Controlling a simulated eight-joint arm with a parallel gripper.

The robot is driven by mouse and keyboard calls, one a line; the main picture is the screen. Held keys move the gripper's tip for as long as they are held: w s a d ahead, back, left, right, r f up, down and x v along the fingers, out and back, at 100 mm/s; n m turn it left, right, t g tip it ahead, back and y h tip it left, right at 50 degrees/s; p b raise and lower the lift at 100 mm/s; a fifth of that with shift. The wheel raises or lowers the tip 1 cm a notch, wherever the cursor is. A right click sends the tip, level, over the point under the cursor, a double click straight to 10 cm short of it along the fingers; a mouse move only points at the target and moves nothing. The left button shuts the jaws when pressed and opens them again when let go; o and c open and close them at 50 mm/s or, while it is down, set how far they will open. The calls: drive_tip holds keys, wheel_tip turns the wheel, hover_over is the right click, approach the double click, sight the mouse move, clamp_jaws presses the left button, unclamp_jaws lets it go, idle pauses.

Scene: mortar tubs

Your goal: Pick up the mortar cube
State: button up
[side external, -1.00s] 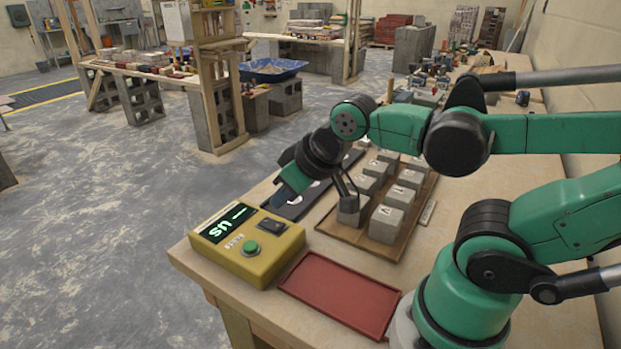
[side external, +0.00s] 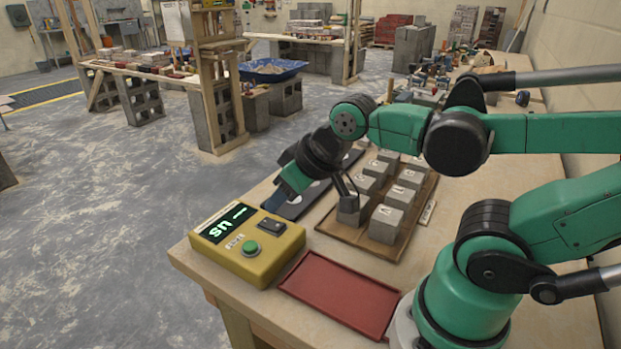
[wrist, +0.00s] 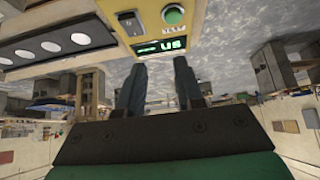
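The cube still rests on the tray. In the wrist view the two fingers of my gripper (wrist: 160,65) stand apart with a clear gap and no cube visible between them.
A yellow instrument (side external: 248,246) with a lit green display and a green button stands left of the tray. A red empty tray (side external: 340,293) lies in front. A dark strip (side external: 288,207) with white discs lies behind the yellow instrument. Tools clutter the bench's far end.

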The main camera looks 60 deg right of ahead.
drive_tip(key=o, duration=0.9)
drive_tip(key=m+g+h, duration=1.1)
drive_tip(key=m+h, duration=0.2)
drive_tip(key=m, duration=0.8)
approach(374, 167)
drive_tip(key=x, duration=0.3)
drive_tip(key=shift+w+d, duration=0.15)
drive_tip(key=shift+w, duration=0.15)
drive_tip(key=shift+s+d+f+m+g, duration=0.15)
drive_tip(key=shift+s+d+m+g, duration=0.15)
drive_tip(key=shift+s+d+m, duration=0.1)
drive_tip(key=shift+x, duration=2.5)
